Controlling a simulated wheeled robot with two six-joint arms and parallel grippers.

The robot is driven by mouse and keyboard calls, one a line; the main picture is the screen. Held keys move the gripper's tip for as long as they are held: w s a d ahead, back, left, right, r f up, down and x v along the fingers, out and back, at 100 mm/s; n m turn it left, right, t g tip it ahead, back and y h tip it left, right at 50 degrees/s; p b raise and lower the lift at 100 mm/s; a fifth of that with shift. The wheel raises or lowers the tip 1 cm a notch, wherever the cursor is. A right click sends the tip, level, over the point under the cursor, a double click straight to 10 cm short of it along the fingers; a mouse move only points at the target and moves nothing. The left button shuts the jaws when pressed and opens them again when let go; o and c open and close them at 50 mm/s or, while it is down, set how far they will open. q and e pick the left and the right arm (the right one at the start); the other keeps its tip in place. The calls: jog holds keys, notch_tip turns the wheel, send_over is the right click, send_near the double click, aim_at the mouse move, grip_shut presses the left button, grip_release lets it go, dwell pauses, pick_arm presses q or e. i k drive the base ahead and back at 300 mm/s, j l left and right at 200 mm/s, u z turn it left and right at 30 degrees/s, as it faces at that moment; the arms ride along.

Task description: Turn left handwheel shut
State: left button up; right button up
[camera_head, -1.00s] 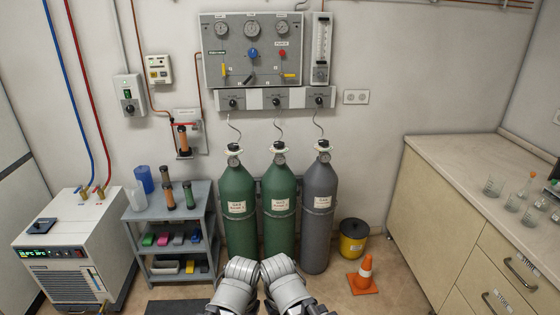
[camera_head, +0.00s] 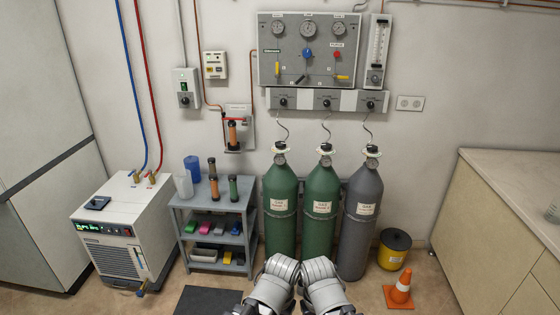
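Three tall gas cylinders stand in a row against the wall: a left green one (camera_head: 281,215), a middle green one (camera_head: 320,213) and a right grey one (camera_head: 360,220). The left cylinder's handwheel (camera_head: 280,147) is a small part at its top, below a curled thin line. It is too small to tell its turn position. My two grey arms show folded side by side at the bottom centre, in front of the cylinders' lower parts and well below the handwheel. No gripper fingers show on either arm.
A grey shelf cart (camera_head: 215,230) stands left of the cylinders, with a white chiller (camera_head: 125,235) farther left. A yellow bin (camera_head: 394,250) and an orange cone (camera_head: 400,290) are at the right. A gas panel (camera_head: 309,50) hangs above. A dark mat (camera_head: 208,301) lies on the floor.

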aim_at(281, 145)
jog(key=i+j, duration=0.25)
jog(key=i, duration=0.3)
jog(key=i+j, duration=0.2)
jog(key=i, duration=0.3)
jog(key=i+j, duration=0.25)
jog(key=i, duration=0.3)
